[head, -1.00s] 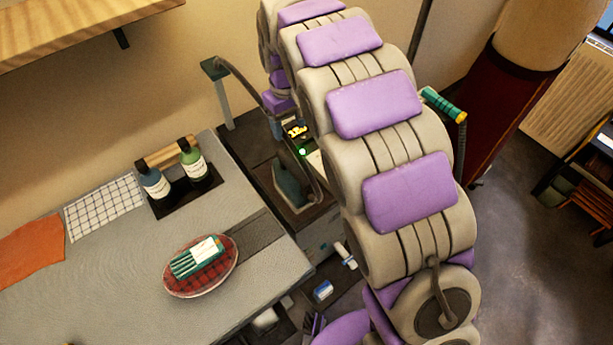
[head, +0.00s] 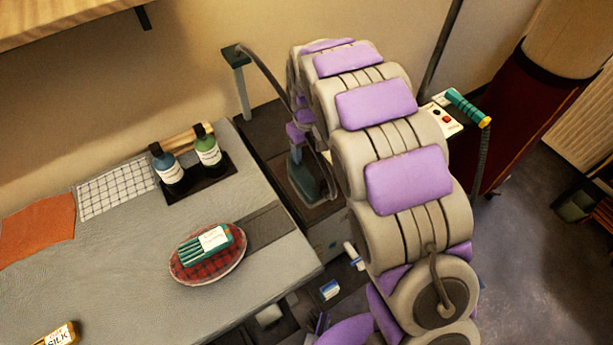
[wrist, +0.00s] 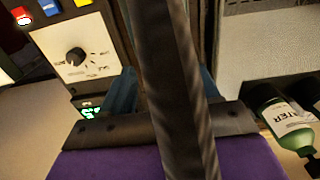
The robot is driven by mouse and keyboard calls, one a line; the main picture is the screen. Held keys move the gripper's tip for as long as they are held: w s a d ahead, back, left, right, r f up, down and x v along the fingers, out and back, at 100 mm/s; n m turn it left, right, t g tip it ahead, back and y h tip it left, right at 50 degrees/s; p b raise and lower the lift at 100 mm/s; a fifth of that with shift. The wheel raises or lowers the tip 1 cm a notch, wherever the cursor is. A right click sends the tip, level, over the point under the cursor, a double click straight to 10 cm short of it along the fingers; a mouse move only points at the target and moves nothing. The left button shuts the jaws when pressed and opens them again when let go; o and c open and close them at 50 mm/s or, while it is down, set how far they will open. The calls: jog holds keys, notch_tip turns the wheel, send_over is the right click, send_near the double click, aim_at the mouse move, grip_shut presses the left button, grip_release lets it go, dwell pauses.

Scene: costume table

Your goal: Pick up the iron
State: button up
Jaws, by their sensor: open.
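The iron (head: 304,186) is dark green and stands on a dark rest at the back, behind the table's right end, just left of my arm in the head view. My gripper sits above its upper part in the head view, mostly hidden by my own arm links. In the wrist view my gripper (wrist: 165,88) is open, with bluish fingers on both sides. A dark hose-like strip (wrist: 170,60) runs down between and in front of them. I cannot tell whether the fingers touch the iron.
A grey table (head: 110,280) holds two bottles (head: 208,152) in a dark tray, a red plaid oval cushion (head: 205,268) and a yellow silk box (head: 55,335). A post with a hose (head: 237,75) stands behind the iron. A control panel (wrist: 78,55) shows in the wrist view.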

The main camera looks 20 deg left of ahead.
aim_at(308, 157)
notch_tip(308, 157, down, 5)
jog(key=shift+s+d+r+b, duration=0.15)
jog(key=shift+b, duration=0.5)
jog(key=shift+c, duration=0.6)
grip_shut()
dwell(0.4)
